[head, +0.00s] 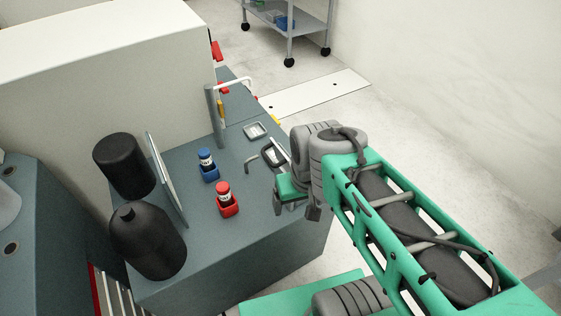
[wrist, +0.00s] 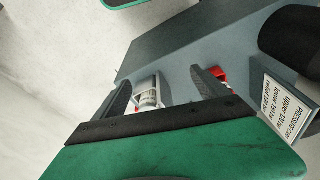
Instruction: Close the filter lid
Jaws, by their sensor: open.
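No part is clearly marked as the filter lid. A small dark-rimmed piece with a pale face (head: 272,152) stands tilted at the bench's right edge, partly behind my arm; I cannot tell whether it is the lid. My gripper (head: 295,207) is open just right of the bench edge, nearer the camera than that piece. In the wrist view the two dark fingers (wrist: 163,82) are spread apart. A pale part with a clear, ringed cylinder (wrist: 148,95) shows between them, beside the left finger; contact is not visible.
A blue holder (head: 208,172) and a red holder (head: 227,205) with small bottles stand on the grey bench (head: 205,250). Two black cylinders (head: 124,165) (head: 150,245) and an upright sign panel (head: 166,178) stand left. A small tray (head: 255,131) lies farther back.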

